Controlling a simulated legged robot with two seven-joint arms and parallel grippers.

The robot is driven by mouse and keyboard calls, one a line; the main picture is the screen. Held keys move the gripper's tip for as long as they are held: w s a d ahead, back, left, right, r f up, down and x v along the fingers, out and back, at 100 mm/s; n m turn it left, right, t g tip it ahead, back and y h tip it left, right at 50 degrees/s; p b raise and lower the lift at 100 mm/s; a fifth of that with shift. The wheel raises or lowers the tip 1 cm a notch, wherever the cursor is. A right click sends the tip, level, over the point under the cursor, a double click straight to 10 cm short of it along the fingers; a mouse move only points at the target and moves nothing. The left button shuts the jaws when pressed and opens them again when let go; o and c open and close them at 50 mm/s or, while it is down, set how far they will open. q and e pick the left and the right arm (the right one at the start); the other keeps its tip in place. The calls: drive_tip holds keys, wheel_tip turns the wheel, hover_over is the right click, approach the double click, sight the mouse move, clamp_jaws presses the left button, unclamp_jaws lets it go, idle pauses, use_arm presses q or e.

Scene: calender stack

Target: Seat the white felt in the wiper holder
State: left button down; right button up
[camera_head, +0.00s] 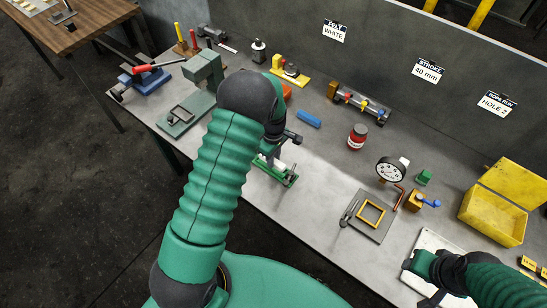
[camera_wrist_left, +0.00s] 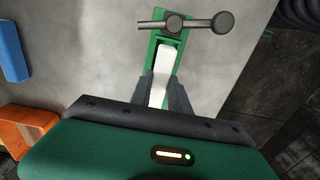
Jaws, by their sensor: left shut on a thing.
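The wiper holder is a narrow green fixture (camera_head: 289,180) near the front edge of the bench, with a grey clamp bar (camera_wrist_left: 200,22) across its far end in the left wrist view. The white felt (camera_wrist_left: 164,68) is a pale strip lying along the holder's green channel (camera_wrist_left: 152,47), its far end close to the clamp; whether it is fully down cannot be told. My left gripper (camera_wrist_left: 164,92) is shut on the near part of the felt. In the head view my arm hides most of this. My right gripper (camera_head: 418,268) is at the lower right, its fingers unclear.
A blue block (camera_head: 308,119) and an orange part (camera_wrist_left: 22,128) lie beyond the holder. A red-lidded jar (camera_head: 357,137), a dial gauge (camera_head: 390,170) and a yellow box (camera_head: 492,219) stand to the right. Bare bench lies right of the holder.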

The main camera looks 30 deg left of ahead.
use_arm(q)
drive_tip(key=shift+f+b, duration=0.6)
drive_tip(key=shift+f, duration=0.35)
drive_tip(key=c, duration=1.2)
unclamp_jaws()
drive_tip(key=shift+o, duration=0.2)
wheel_tip(320, 180, up, 17)
drive_tip(key=b, duration=0.1)
drive_tip(key=shift+f, duration=0.15)
